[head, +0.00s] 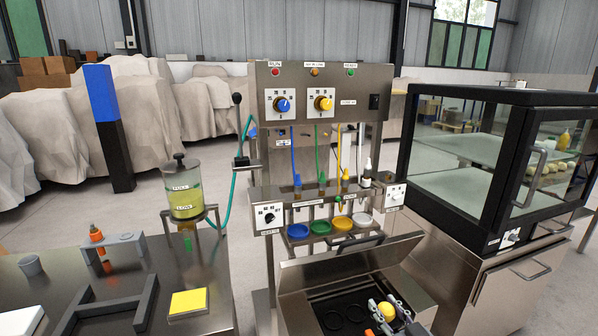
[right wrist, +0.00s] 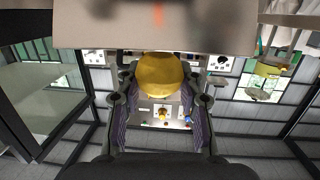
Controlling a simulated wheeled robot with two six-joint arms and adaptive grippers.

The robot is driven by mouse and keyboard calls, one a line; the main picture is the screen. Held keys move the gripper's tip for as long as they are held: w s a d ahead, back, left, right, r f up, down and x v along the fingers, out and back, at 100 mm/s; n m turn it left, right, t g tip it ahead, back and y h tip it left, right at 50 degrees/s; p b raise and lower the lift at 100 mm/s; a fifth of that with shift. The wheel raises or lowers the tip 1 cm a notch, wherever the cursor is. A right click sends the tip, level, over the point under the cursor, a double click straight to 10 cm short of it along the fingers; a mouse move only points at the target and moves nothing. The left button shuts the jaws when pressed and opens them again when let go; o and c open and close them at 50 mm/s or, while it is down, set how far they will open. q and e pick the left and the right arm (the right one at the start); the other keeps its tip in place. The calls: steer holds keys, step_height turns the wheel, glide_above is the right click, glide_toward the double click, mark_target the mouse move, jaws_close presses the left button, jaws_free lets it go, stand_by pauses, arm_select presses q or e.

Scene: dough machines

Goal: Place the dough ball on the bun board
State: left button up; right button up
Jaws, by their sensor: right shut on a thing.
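The yellow dough ball (head: 387,311) is between the fingers of my right gripper (head: 388,312), low in the head view, over the dark inside of a steel box. In the right wrist view the dough ball (right wrist: 160,74) sits between both fingers of the right gripper (right wrist: 160,95), which is shut on it. I cannot tell whether the ball touches anything beneath. No bun board can be made out for certain. My left gripper is not in view.
The steel box's raised lid (head: 335,268) stands behind the right gripper. Dark rings (head: 333,320) lie inside the box. A dispenser with coloured bowls (head: 342,224) stands behind it. A glass cabinet (head: 480,150) is at right, a steel table (head: 200,262) at left.

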mark_target(386, 311)
steer(key=shift+n+y, duration=0.4)
steer(key=shift+y, duration=0.3)
steer(key=s+r, duration=0.1)
steer(key=s+a+r+p, duration=0.1)
steer(key=r, duration=0.1)
steer(key=s+a+r, duration=0.1)
steer(key=s, duration=0.1)
steer(key=shift+s+r, duration=0.1)
steer(key=shift+r, duration=0.25)
arm_select(q)
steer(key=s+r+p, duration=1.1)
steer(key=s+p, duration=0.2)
steer(key=p, duration=0.7)
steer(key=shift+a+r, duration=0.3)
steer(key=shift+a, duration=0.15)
arm_select(e)
steer(key=w+r+m+h, duration=0.2)
steer(key=w+r, duration=0.5)
steer(key=w, duration=0.6)
steer(key=shift+w+d+h, duration=0.3)
steer(key=shift+d+h, duration=0.05)
steer(key=shift+h, duration=0.25)
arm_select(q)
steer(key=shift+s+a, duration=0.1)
